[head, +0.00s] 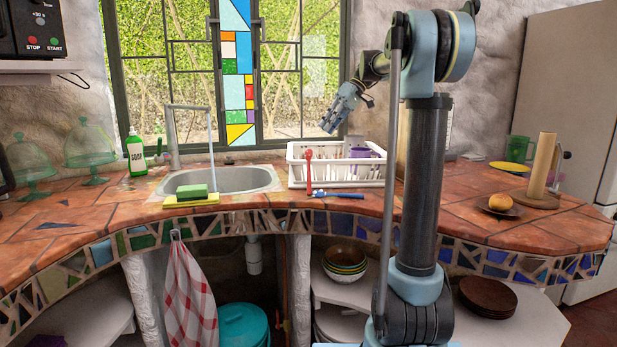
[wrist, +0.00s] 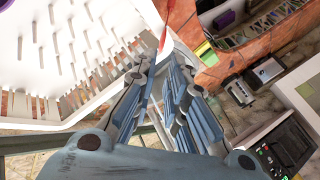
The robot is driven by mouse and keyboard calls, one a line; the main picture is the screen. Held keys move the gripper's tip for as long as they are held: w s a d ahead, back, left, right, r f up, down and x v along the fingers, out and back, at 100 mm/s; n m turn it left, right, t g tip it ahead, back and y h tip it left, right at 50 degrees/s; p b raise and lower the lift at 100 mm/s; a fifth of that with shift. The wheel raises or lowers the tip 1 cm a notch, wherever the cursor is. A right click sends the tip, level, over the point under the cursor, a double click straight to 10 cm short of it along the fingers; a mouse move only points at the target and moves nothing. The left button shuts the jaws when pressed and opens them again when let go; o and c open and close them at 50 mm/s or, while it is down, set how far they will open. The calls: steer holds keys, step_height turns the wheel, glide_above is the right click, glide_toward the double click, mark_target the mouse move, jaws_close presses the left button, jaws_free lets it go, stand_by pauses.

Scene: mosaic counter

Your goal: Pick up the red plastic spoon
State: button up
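The red plastic spoon (head: 309,172) stands upright at the front left of the white dish rack (head: 375,172) in the head view. I cannot tell whether it is hooked on the rack or leans on it. In the wrist view a thin red part, likely the spoon (wrist: 163,36), shows at the top, beyond the fingertips. My gripper (head: 331,122) is raised above and behind the rack, in front of the window. In the wrist view my gripper (wrist: 160,72) has its fingers apart with nothing between them. The rack (wrist: 75,60) fills the left of that view.
A purple mug (head: 360,153) sits in the rack. A blue-handled utensil (head: 338,195) lies on the counter in front. The sink (head: 235,182), a sponge (head: 192,191) and a soap bottle (head: 136,156) are to the left. The tiled counter right of my arm has free room.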

steer(key=x, duration=1)
steer(key=shift+s+f, duration=0.3)
steer(key=shift+s, duration=0.05)
steer(key=shift+d, duration=0.15)
jaws_close()
